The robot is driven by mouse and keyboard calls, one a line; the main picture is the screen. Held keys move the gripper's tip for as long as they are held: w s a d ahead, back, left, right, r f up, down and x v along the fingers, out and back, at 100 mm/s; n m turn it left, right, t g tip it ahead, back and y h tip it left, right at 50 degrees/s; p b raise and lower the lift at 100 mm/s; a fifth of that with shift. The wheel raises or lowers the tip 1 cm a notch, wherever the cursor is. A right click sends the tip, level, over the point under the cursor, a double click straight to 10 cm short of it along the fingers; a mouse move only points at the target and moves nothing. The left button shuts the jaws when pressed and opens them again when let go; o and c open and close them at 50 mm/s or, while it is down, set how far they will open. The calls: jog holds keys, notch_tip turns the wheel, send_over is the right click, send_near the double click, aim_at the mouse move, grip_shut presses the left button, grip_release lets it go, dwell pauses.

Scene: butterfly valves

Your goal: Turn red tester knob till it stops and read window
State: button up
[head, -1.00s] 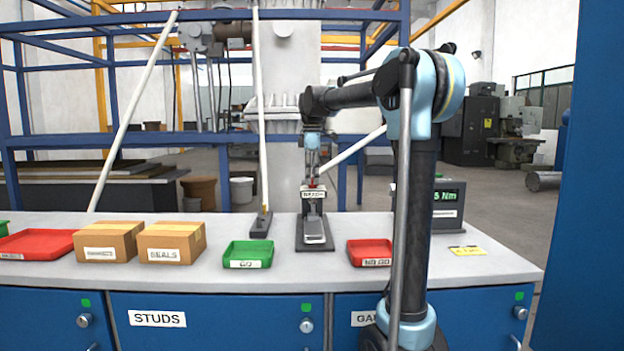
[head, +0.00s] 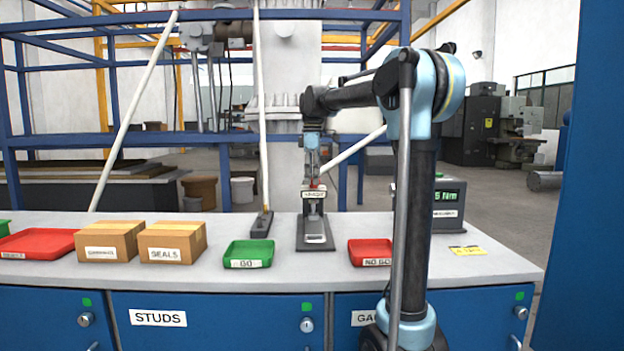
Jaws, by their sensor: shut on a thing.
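The tester (head: 316,232) stands upright on the bench in the middle of the head view, a grey frame on a dark base with a small label plate near its top. The red knob (head: 314,184) shows as a small red spot at the top of the tester. My gripper (head: 313,178) points down from above and is shut on the red knob, its fingers covering most of it. The digital readout box (head: 447,200) stands behind my arm at the right; the end of its green display reads "5 Nm", and the rest is hidden by my arm.
A green GO tray (head: 249,254) lies left of the tester and a red NO GO tray (head: 370,253) lies right. A dark stand with a pole (head: 262,222) is close on the left. Boxes labelled SEALS (head: 172,242) and another (head: 108,241) sit further left. A yellow tag (head: 467,251) lies at right.

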jog(key=m, duration=0.4)
jog(key=shift+w, duration=0.2)
jog(key=m, duration=0.4)
jog(key=shift+d+m, duration=0.1)
jog(key=shift+m, duration=0.3)
jog(key=m, duration=0.4)
jog(key=shift+w, duration=0.1)
jog(key=shift+d+m, duration=0.1)
jog(key=shift+m, duration=1.7)
jog(key=o, duration=1.1)
jog(key=shift+c, duration=0.2)
jog(key=shift+r, duration=0.1)
